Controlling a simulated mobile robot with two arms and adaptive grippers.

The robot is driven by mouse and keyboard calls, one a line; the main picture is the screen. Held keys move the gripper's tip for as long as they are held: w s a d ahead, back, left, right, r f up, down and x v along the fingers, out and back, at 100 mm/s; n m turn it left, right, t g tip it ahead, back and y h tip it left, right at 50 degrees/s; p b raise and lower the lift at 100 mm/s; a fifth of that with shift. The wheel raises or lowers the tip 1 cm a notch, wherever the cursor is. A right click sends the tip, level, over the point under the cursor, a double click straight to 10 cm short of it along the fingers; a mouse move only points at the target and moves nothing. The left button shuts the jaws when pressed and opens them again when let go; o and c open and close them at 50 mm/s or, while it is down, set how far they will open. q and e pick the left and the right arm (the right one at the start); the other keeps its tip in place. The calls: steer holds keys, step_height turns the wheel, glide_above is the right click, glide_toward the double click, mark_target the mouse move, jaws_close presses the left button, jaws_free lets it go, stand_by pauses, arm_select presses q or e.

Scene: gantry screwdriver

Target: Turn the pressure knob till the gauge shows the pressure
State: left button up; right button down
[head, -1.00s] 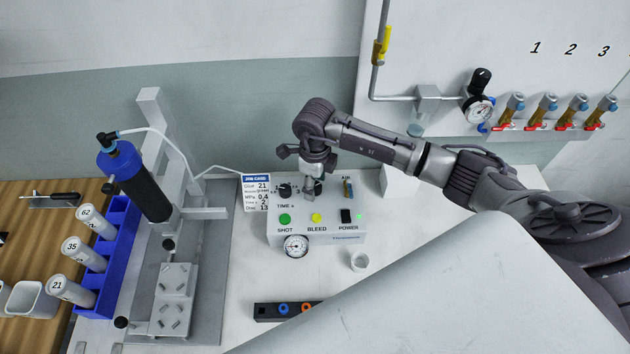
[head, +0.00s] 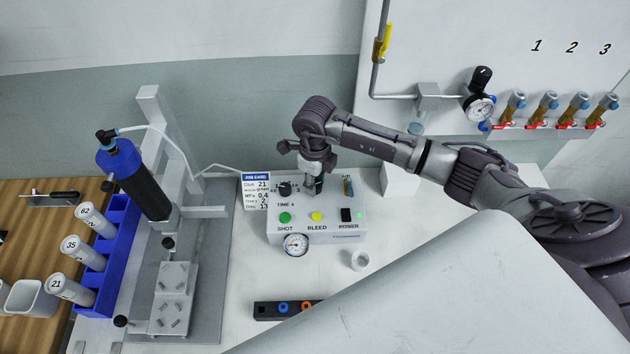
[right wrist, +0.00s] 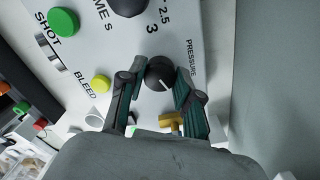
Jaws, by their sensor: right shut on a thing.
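The pressure knob (right wrist: 160,73) is a round black knob with a white mark, beside the word PRESSURE in the right wrist view. My right gripper (right wrist: 161,80) has its two fingers on either side of it, shut on it. In the head view my right gripper (head: 312,189) points down at the top of the white control box (head: 337,213) and hides the knob. The round white gauge (head: 295,245) is on the box's front; its reading is too small to tell. The job card (head: 256,191) stands left of the box and appears to show MPa 0.4. My left gripper is not in view.
The timer knob (head: 285,189), green SHOT button (head: 285,218), yellow BLEED button (head: 317,217) and black power switch (head: 346,215) are close to my gripper. A yellow-brown fitting (right wrist: 171,122) is near the fingers.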

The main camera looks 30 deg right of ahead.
mark_target(316, 184)
steer(key=m, duration=0.4)
steer(key=shift+b, duration=0.4)
steer(key=m, duration=0.8)
steer(key=shift+d, duration=0.1)
steer(key=shift+m, duration=2.1)
steer(key=c, duration=0.8)
jaws_free()
step_height(316, 184, up, 12)
steer(key=shift+r, duration=0.1)
